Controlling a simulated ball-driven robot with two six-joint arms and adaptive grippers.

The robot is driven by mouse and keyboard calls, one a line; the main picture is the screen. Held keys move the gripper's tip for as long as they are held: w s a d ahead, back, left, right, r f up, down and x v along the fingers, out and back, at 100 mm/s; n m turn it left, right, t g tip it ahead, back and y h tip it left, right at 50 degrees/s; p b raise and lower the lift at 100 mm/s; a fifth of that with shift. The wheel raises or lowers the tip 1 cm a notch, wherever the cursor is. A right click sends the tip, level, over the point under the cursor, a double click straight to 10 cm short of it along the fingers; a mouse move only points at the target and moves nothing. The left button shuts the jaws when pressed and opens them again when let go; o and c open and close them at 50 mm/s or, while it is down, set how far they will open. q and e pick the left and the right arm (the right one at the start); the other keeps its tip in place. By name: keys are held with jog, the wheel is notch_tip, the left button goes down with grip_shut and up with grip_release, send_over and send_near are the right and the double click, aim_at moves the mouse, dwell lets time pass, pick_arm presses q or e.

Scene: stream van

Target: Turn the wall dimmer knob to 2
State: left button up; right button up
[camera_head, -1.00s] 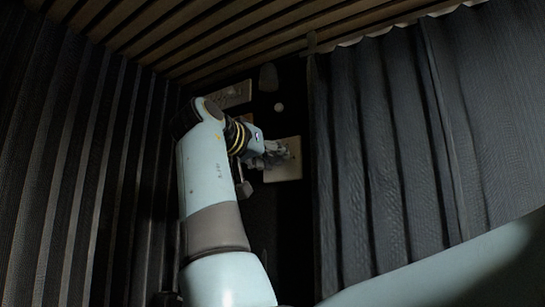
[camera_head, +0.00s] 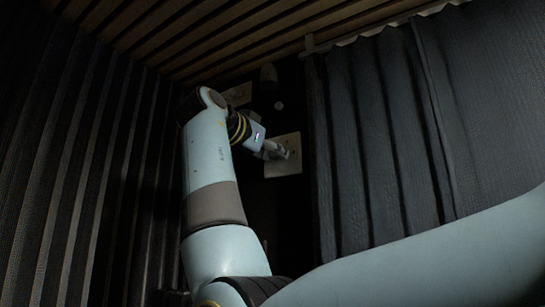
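A pale square plate (camera_head: 283,168) is on the dark far wall, just left of the curtain. My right gripper (camera_head: 286,153) is in front of this plate, with its fingertips at the plate's middle. The arm comes in from the lower right, bends at the bottom and reaches up to the plate. The fingers cover the plate's centre, so the dimmer knob and any marks cannot be made out. The fingers look close together, but I cannot tell whether they are shut on anything. My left gripper is not in view.
A small pale round thing (camera_head: 279,106) is on the wall above the plate. A dark cylindrical thing (camera_head: 268,73) is above it, and a pale panel (camera_head: 239,94) is to the left. Dark curtains (camera_head: 385,130) hang close on the right. Wooden slats (camera_head: 215,38) run overhead.

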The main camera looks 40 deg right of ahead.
dwell(0.3)
jog(key=o, duration=1.1)
jog(key=shift+o, duration=0.2)
notch_tip(320, 180, up, 10)
jog(key=shift+a+f, duration=0.1)
